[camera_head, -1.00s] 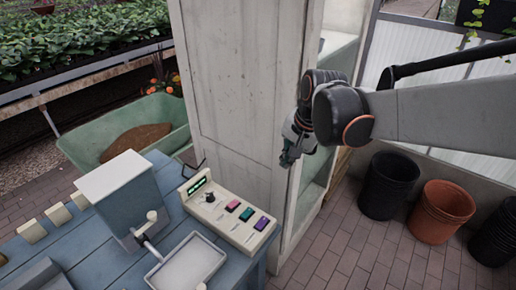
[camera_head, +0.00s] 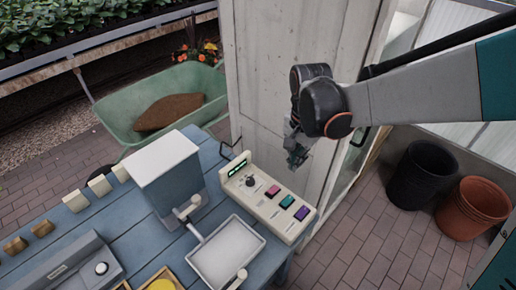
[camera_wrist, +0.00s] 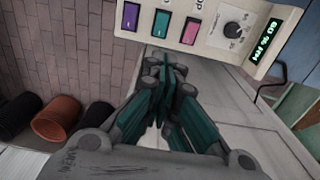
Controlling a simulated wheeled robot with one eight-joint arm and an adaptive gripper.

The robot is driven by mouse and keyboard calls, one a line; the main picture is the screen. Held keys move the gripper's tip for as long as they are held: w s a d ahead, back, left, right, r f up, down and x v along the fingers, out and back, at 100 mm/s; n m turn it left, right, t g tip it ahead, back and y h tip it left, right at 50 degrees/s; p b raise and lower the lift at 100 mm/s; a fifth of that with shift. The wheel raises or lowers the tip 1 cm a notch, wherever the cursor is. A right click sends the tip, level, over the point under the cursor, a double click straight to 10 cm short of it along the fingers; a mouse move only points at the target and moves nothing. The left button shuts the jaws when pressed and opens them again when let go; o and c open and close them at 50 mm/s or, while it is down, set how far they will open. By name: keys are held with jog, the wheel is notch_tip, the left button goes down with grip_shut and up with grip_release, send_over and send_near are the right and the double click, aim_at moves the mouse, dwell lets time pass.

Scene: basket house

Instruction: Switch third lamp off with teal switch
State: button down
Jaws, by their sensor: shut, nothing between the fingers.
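The cream control box (camera_head: 257,207) sits on the blue table at its right end. It carries a knob (camera_head: 251,181), a green display, and pink (camera_head: 273,191), teal (camera_head: 287,201) and purple (camera_head: 302,213) switches in a row. In the wrist view the teal switch (camera_wrist: 191,30) lies between the purple switch (camera_wrist: 131,16) and the pink switch (camera_wrist: 160,24). My gripper (camera_head: 297,158) is shut and empty, in front of the pale cabinet and beyond the box, apart from it. Its closed fingers (camera_wrist: 171,72) point toward the box in the wrist view. No lamp is clearly seen.
The blue table (camera_head: 150,233) also holds a white-topped box (camera_head: 163,160) and a white tray (camera_head: 229,252). A pale cabinet (camera_head: 262,70) stands behind. Black (camera_head: 425,175) and terracotta (camera_head: 474,208) pots stand on the floor at right.

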aim_at(289, 198)
jog(key=shift+s+d, duration=0.1)
jog(key=shift+s, duration=0.05)
notch_tip(289, 198, down, 14)
jog(key=b, duration=0.5)
jog(key=shift+f+b, duration=0.1)
jog(key=shift+b, duration=0.25)
jog(key=shift+f, duration=0.3)
jog(key=shift+d, duration=0.1)
jog(key=shift+r, duration=0.1)
jog(key=shift+s+a+r, duration=0.3)
jog(key=shift+s+a, duration=0.15)
jog(key=shift+a, duration=0.05)
